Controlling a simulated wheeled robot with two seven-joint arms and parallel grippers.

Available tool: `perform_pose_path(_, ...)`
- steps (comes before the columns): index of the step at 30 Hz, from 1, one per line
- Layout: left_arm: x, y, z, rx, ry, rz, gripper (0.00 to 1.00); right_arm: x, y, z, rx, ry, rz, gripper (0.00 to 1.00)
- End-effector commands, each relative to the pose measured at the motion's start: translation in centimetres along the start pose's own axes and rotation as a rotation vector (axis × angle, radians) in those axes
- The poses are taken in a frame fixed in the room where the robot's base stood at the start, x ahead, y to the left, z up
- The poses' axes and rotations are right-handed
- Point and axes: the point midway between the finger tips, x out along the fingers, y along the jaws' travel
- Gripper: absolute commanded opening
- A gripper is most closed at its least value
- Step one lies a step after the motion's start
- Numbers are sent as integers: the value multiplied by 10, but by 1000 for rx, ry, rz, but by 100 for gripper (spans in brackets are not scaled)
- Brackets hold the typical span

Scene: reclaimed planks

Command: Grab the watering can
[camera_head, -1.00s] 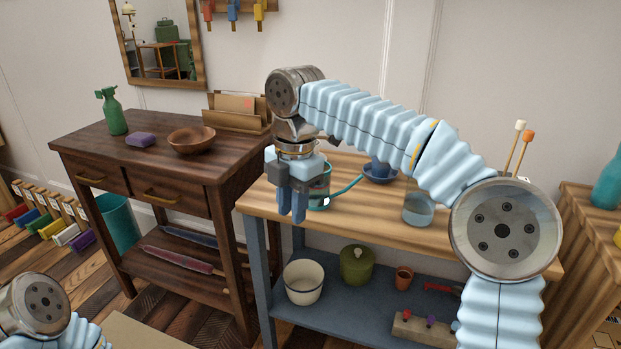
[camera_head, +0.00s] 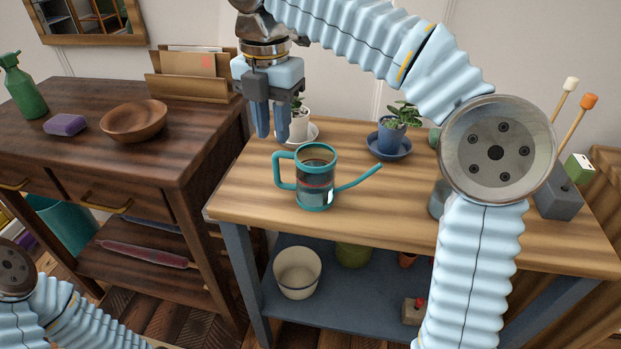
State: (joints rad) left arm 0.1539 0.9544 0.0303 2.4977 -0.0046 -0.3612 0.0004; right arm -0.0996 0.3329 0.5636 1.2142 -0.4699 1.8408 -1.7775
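The watering can (camera_head: 317,184) stands upright on the light wooden bench top (camera_head: 245,207). It is a clear body with teal rim, base and handle. Its handle (camera_head: 285,172) faces left and its spout (camera_head: 360,177) points right. My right gripper (camera_head: 272,130) hangs with fingers down, above and left of the can, apart from it. Its two blue fingers are close together in this view, and nothing shows held; the gap is hard to judge. My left arm shows at the lower left, but its gripper is out of view.
A white potted plant (camera_head: 299,127) stands behind the fingers and a blue potted plant (camera_head: 391,137) behind the can. A grey block (camera_head: 558,198) with sticks is at the right. A dark table (camera_head: 160,155) with a wooden bowl (camera_head: 134,121) adjoins at left. My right forearm crosses the bench's right side.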

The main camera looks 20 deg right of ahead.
Motion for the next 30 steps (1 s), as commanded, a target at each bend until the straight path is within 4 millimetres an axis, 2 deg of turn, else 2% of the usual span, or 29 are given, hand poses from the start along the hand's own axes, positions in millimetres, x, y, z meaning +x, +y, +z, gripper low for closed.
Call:
perform_pose_path(1,8,-3,0,-1,1,-1,39,15,-1,0,2,1,-3,26)
perform_pose_path(3,10,-4,0,-1,1,-1,39,27,-1,0,1,1,-3,26)
perform_pose_path(11,16,-7,0,-2,2,-2,39,51,0,0,1,2,-1,26)
perform_pose_path(18,24,-11,0,-4,4,-3,39,88,0,1,3,2,-2,26)
perform_pose_path(21,25,-11,-1,-5,4,-4,39,95,0,1,3,2,0,26)
perform_pose_path(27,24,-11,-1,-5,5,-4,39,95,1,1,2,2,0,26)
perform_pose_path(28,24,-11,-1,-5,5,-4,39,95,1,1,2,2,0,25)
perform_pose_path(30,24,-11,-1,-5,5,-4,39,95,1,1,2,2,0,14)
